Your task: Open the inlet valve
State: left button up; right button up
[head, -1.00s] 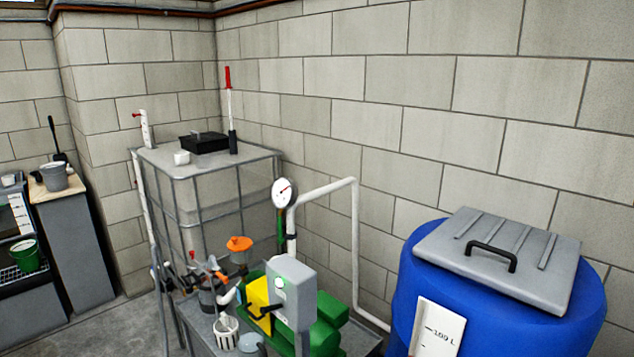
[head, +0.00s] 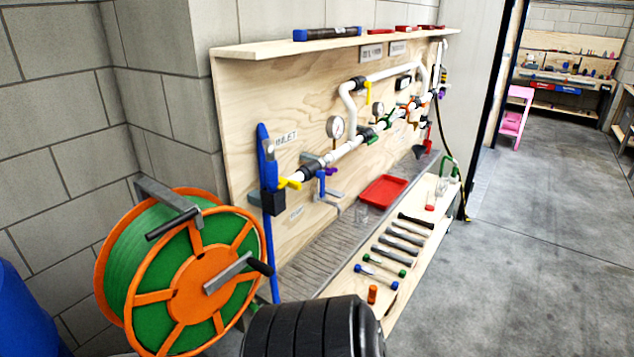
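The "INLET" label (head: 286,138) is on a plywood panel (head: 262,92). Below it, a white pipe (head: 347,148) starts at the left end of the panel. A yellow lever handle (head: 290,184) sits at this inlet end, beside a black fitting. A blue-handled valve (head: 321,182) hangs just to its right. I cannot tell which of these is the inlet valve or whether it is open. A pressure gauge (head: 335,127) stands above the pipe. Neither of my grippers is in view.
A green hose reel (head: 145,265) with an orange frame stands left of the panel. A black ribbed object (head: 310,330) is in front. Tools, including a hammer (head: 376,277), lie on the bench, with a red tray (head: 384,188) behind. The concrete floor (head: 520,240) at right is clear.

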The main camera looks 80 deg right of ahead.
aim_at(322, 185)
jog(key=z, duration=2.75)
